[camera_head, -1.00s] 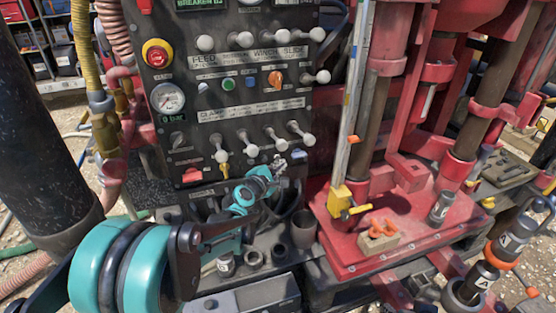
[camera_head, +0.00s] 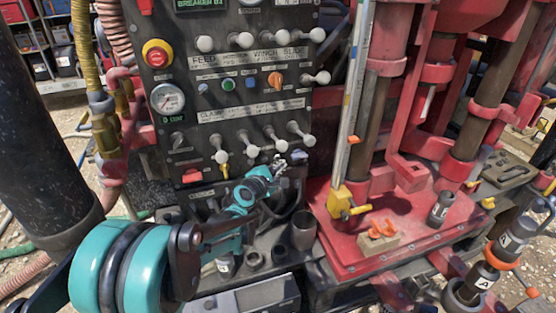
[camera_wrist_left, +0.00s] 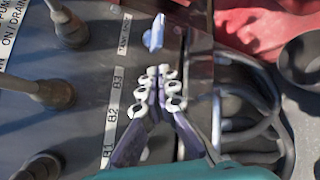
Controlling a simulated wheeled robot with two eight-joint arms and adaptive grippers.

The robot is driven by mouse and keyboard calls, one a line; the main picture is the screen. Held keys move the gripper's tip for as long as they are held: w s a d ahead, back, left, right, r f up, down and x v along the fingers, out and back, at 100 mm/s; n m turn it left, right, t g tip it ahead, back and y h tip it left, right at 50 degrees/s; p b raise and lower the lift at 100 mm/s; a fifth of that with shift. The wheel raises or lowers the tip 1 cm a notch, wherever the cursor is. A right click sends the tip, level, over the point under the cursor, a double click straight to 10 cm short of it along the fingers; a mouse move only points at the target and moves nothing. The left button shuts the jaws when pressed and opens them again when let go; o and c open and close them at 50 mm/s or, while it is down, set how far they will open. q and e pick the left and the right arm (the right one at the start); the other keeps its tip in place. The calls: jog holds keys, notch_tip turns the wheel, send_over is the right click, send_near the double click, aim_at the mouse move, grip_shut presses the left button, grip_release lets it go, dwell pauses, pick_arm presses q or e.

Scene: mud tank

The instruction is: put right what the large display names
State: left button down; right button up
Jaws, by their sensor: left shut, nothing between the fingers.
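The green display (camera_head: 200,4) at the top of the panel (camera_head: 240,145) is cut off by the picture edge; it seems to read BREAKER B3. In the left wrist view a label strip (camera_wrist_left: 117,85) carries B1, B2, B3 and a tank label. My left gripper (camera_head: 281,161) is at the panel's lower right. In the left wrist view its fingertips (camera_wrist_left: 157,85) are together and empty, beside B3, below a blue lever (camera_wrist_left: 154,33). The blue lever also shows in the head view (camera_head: 298,157). The fingers hide the panel behind them; I cannot make out breaker B3's position. My right gripper is out of view.
Several white-knobbed levers (camera_head: 270,132) stick out close above the gripper. A red emergency button (camera_head: 157,52) and a gauge (camera_head: 167,98) sit at the left. Hoses (camera_wrist_left: 255,110) hang right of the panel. The red drill deck (camera_head: 400,220) stands at the right.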

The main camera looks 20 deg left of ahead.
pick_arm(q)
jog(key=shift+w, duration=0.1)
dwell(0.4)
jog(key=shift+w+a, duration=0.25)
jog(key=shift+w+a, duration=0.3)
jog(key=shift+w, duration=0.1)
dwell(0.8)
jog(key=shift+d, duration=0.1)
jog(key=shift+s+d, duration=0.5)
jog(key=shift+s, duration=0.3)
jog(key=shift+s+d, duration=0.7)
jog(key=shift+s, duration=0.35)
jog(key=shift+s+d, duration=0.7)
jog(key=shift+s, duration=0.3)
